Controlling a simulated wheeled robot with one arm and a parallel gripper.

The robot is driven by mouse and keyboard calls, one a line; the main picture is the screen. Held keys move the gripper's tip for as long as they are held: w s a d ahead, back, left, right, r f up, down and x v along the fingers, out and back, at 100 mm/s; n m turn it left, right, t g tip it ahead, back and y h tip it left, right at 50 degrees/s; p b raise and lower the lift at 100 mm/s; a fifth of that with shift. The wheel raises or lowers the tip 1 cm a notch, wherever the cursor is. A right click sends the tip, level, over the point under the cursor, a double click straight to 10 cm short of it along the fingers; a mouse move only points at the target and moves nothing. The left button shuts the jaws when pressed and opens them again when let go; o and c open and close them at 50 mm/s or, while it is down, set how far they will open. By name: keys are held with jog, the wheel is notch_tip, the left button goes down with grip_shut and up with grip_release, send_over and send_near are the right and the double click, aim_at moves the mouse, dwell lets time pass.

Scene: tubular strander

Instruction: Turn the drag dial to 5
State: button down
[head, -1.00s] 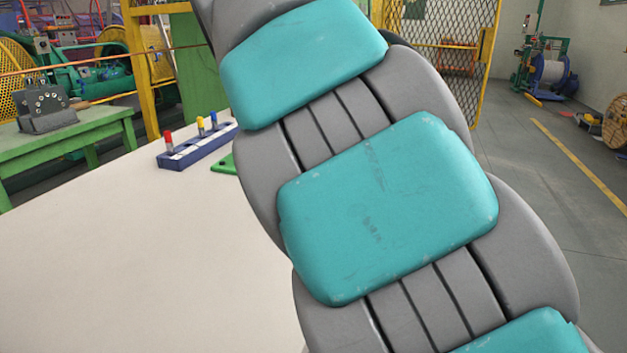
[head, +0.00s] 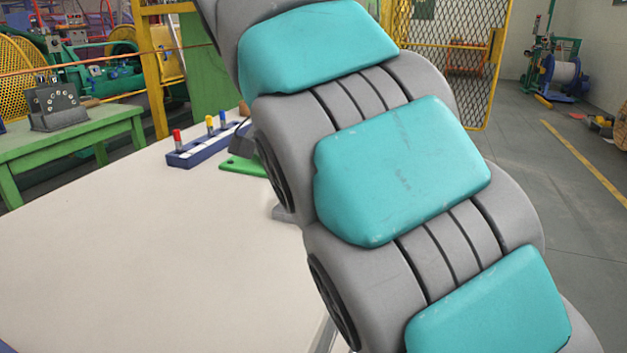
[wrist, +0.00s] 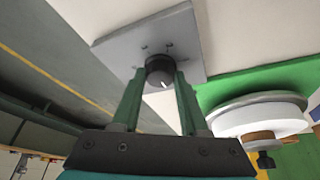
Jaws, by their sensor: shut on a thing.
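The drag dial (wrist: 159,68) is a small dark round knob on a square grey plate (wrist: 115,45) in the wrist view. A small white mark shows on its near side. Several tiny dark marks sit on the plate around it, too small to read. My gripper (wrist: 160,75) has its two green fingers shut on the dial, one on each side. I cannot tell which number the dial points to. In the head view my own arm covers the middle, and neither dial nor fingers can be made out.
A white disc (wrist: 258,115) on a green base lies right of my gripper in the wrist view. In the head view a blue rack (head: 190,157) with red, yellow and blue pegs stands on the pale table (head: 130,240). The table's left part is clear.

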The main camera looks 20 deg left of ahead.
jog(key=shift+c, duration=2.1)
grip_release()
jog(key=shift+d+n, duration=0.15)
jog(key=shift+n, duration=0.15)
jog(key=shift+n+y, duration=0.3)
jog(key=shift+n, duration=0.3)
